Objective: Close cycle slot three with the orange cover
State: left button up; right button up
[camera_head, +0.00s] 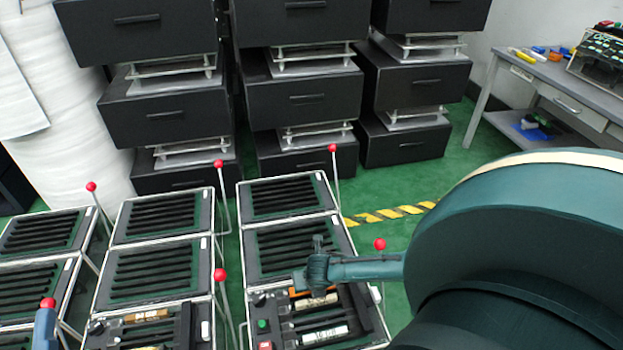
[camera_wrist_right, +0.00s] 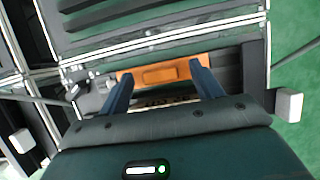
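The orange cover (camera_wrist_right: 165,72) lies across the front-right fixture (camera_head: 378,322), with a raised block in its middle. In the head view, a strip of it (camera_head: 299,292) shows beside my right gripper (camera_head: 316,268). In the right wrist view, my right gripper (camera_wrist_right: 160,76) has its fingers wide apart, with the cover across and just beyond the tips. I see no clear grip on it. Two light labelled cylinders (camera_head: 325,334) lie in the fixture's slots. Slot numbers are not readable. A blue part at the lower left, apparently my left gripper (camera_head: 45,328), shows beside a red knob (camera_head: 47,302).
Several fixtures with black slotted panels (camera_head: 155,266) stand in rows, with red-knobbed levers (camera_head: 332,148) rising beside them. Black drawer units (camera_head: 305,100) stand behind. A grey workbench (camera_head: 560,75) is at the back right. Green floor with a yellow-black stripe (camera_head: 390,214) is clear.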

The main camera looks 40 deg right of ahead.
jog(key=c, duration=1)
